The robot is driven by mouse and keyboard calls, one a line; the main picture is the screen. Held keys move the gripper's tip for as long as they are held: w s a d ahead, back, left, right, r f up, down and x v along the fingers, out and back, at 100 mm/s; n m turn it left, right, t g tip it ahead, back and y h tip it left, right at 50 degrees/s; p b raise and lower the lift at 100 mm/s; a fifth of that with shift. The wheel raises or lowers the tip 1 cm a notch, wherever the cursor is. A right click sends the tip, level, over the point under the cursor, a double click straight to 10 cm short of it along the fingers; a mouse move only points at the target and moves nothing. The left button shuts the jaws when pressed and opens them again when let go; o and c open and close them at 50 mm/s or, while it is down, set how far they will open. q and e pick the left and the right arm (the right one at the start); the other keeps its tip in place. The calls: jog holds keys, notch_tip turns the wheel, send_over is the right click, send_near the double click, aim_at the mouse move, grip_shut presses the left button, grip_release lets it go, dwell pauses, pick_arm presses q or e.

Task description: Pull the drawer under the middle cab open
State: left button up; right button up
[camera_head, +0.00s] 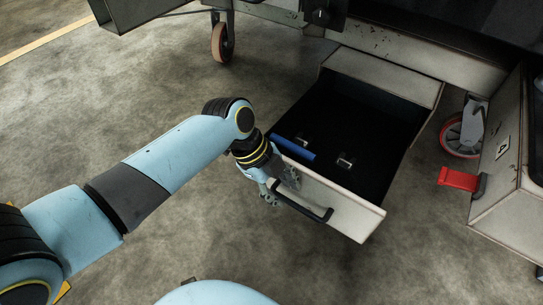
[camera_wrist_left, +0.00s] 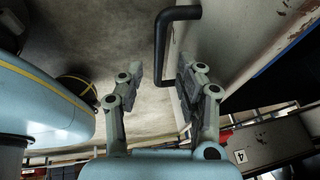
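The drawer (camera_head: 372,107) under the middle cab (camera_head: 420,52) stands pulled well out, its dark inside showing. Its pale front panel (camera_head: 350,217) carries a black bar handle (camera_head: 303,202). My left gripper (camera_head: 277,190) is at the left end of this handle, outside the front panel. In the left wrist view the handle (camera_wrist_left: 160,45) runs down to between the two spread fingers of my left gripper (camera_wrist_left: 158,82). Gaps show on both sides of the bar, so the fingers look open around it. My right gripper is in neither view.
A blue item (camera_head: 293,147) and small metallic pieces (camera_head: 345,161) lie in the drawer. A caster wheel (camera_head: 221,42) stands at the back. To the right are another caster (camera_head: 460,135), a red pedal (camera_head: 459,179) and a pale cabinet (camera_head: 512,215). The floor before the drawer is clear.

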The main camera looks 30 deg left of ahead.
pick_arm(q)
jog(key=v, duration=0.8)
jog(key=shift+r, duration=0.25)
jog(key=shift+a, duration=0.1)
